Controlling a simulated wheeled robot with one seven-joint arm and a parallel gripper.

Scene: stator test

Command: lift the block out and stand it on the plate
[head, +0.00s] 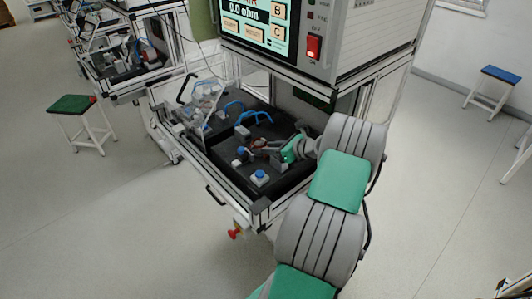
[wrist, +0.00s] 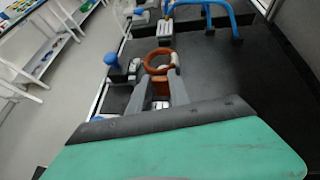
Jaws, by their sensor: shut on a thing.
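An orange-brown ring-topped piece (wrist: 148,60) is between the tips of my gripper (wrist: 160,80) in the wrist view. An orange part (wrist: 161,88) shows lower between the fingers; I cannot tell whether it belongs to the same piece. This seems to be the block. My gripper is shut on it, with a finger on either side. In the head view, my gripper (head: 264,148) reaches over the black bench top from the right, and the reddish piece is small at its tips. Whether the piece is clear of its seat is hidden. I cannot pick out the plate.
The black bench top (head: 222,157) carries a blue button on a pale box (head: 260,178) at the front and blue curved handles (head: 256,117) behind. A blue knob (wrist: 111,60) stands left of my gripper in the wrist view. The tester cabinet (head: 370,40) overhangs the back.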

